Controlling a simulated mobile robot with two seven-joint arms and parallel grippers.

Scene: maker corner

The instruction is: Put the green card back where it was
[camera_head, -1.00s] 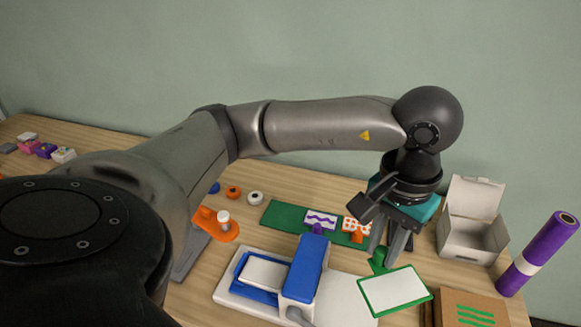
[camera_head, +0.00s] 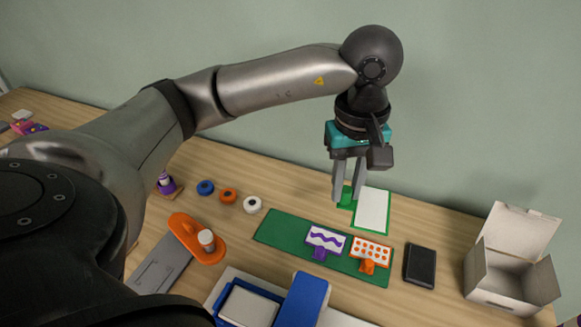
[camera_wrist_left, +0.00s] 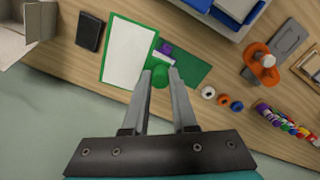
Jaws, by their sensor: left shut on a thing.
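My left gripper (camera_head: 347,196) is shut on the green tab of the green card (camera_head: 371,210), a white card with a green border. It holds the card over the back of the table, behind the green mat (camera_head: 279,232). In the left wrist view the card (camera_wrist_left: 128,56) hangs beside the fingertips (camera_wrist_left: 160,75) and hides part of the mat. A purple wavy-line card (camera_head: 326,239) and an orange dotted card (camera_head: 370,250) stand on the mat, each in a small holder. My right gripper is not in view.
A black flat box (camera_head: 420,265) lies right of the mat, and an open white box (camera_head: 500,277) stands farther right. Blue, orange and white rolls (camera_head: 252,204) sit to the left. A blue-and-white press (camera_head: 304,300) is in front.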

